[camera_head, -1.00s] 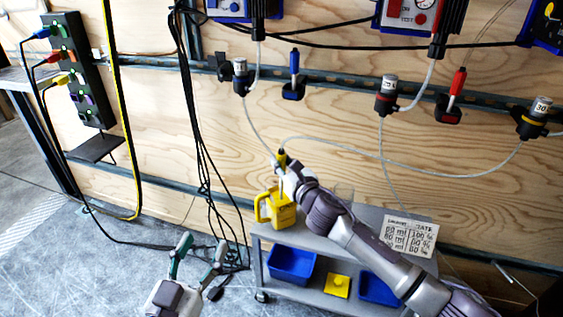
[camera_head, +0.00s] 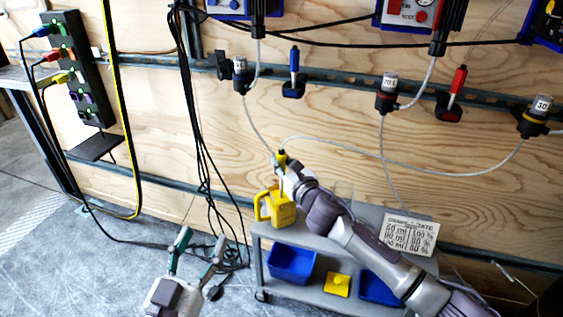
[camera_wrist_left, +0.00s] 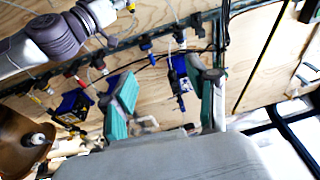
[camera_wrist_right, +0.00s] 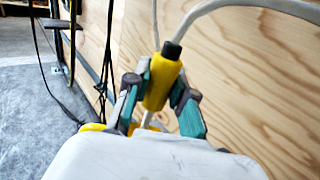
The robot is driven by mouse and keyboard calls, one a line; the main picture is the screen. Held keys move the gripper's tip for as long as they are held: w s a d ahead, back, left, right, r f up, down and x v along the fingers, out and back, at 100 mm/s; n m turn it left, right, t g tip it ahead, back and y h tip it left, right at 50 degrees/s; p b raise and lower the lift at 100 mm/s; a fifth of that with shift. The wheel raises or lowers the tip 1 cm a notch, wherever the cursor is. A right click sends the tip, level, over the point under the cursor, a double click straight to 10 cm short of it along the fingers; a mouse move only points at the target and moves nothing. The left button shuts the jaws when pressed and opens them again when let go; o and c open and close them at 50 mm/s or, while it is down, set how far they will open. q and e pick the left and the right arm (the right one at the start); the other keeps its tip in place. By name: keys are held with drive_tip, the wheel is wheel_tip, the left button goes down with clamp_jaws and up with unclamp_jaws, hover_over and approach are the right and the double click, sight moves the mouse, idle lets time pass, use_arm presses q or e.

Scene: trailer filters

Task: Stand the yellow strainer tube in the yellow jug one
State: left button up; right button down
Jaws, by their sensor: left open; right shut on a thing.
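The yellow strainer tube (camera_wrist_right: 163,80) has a black cap at its top and a clear hose leading off it. My right gripper (camera_wrist_right: 158,98) is shut on it and holds it upright. In the head view the tube (camera_head: 281,160) stands above the yellow jug (camera_head: 279,212), which is on the grey cart's top. A pale lower part of the tube reaches down toward the jug; I cannot tell whether its end is inside. The jug is mostly hidden in the right wrist view (camera_wrist_right: 92,127). My left gripper (camera_head: 196,252) is open and empty, left of the cart above the floor.
The grey cart (camera_head: 318,240) has blue bins (camera_head: 291,264) and a yellow piece (camera_head: 337,285) on its lower shelf. A printed card (camera_head: 408,235) stands at its right. Black cables (camera_head: 200,140) hang left of the cart. Blue (camera_head: 294,75) and red (camera_head: 456,95) tubes sit in wall holders.

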use_arm(q)
drive_tip(key=shift+s+d+r+t+h+b, duration=0.1)
drive_tip(key=shift+s+r+t+h+b, duration=0.1)
drive_tip(key=shift+r+t, duration=0.35)
drive_tip(key=shift+s+d+r+t+h+b, duration=0.15)
drive_tip(key=shift+r+t+h, duration=0.1)
drive_tip(key=shift+r, duration=0.6)
use_arm(e)
drive_tip(key=shift+f, duration=0.5)
drive_tip(key=c, duration=0.9)
unclamp_jaws()
use_arm(q)
drive_tip(key=shift+a, duration=0.1)
use_arm(e)
drive_tip(key=shift+s, duration=0.1)
drive_tip(key=shift+s+d, duration=0.15)
drive_tip(key=v, duration=1.1)
drive_tip(key=shift+s+d, duration=0.1)
drive_tip(key=shift+s, duration=0.15)
